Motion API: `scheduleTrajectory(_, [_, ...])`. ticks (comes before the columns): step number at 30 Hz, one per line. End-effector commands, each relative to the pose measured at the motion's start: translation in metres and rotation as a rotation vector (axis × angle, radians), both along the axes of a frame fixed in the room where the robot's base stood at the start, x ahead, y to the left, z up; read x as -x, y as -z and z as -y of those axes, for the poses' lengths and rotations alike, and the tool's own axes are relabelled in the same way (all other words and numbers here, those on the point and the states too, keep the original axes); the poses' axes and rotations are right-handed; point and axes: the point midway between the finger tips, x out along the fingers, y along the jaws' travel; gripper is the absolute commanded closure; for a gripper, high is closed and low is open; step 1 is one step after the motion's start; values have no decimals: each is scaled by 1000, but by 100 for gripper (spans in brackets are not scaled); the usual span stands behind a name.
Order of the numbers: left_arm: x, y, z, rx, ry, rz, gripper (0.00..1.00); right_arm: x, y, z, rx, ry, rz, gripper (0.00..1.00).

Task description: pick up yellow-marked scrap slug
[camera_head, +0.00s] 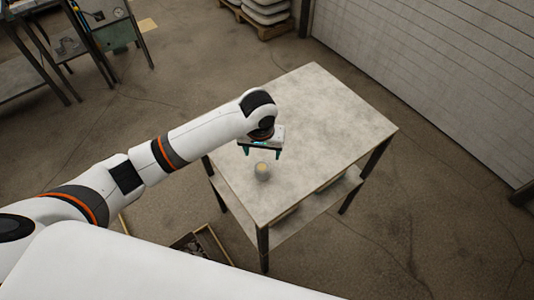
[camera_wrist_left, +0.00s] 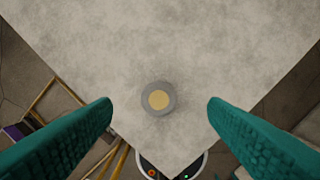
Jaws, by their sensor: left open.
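The scrap slug (camera_head: 262,171) is a small grey cylinder with a yellow mark on its top. It stands on the grey table (camera_head: 325,120), near the table's left front part in the head view. My left gripper (camera_head: 261,153) is open, with teal fingers pointing down above the table and apart from the slug. In the left wrist view the slug lies between and a little beyond the two fingertips (camera_wrist_left: 160,103). My right gripper is in neither view.
The rest of the tabletop is bare. Below it is a lower shelf (camera_head: 292,232). A crate (camera_head: 205,245) sits on the floor by the table's left side. A pallet with stacked sacks (camera_head: 265,12) stands at the back, and a white wall (camera_head: 440,70) is at the right.

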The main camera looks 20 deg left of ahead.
Motion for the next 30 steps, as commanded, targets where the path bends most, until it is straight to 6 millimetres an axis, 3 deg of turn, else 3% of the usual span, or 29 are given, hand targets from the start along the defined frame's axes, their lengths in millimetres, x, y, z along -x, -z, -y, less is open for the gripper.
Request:
scheduleTrajectory(6, [-4, 38, -1, -1, 1, -4, 32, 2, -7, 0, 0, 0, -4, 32])
scheduleTrajectory(14, [-8, 58, 0, 1, 2, -1, 32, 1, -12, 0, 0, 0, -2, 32])
scheduleTrajectory(21, [-13, 93, -1, 1, 2, -2, 32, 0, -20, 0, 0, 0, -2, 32])
scheduleTrajectory(30, [-15, 105, -2, 0, 3, 1, 32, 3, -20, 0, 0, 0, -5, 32])
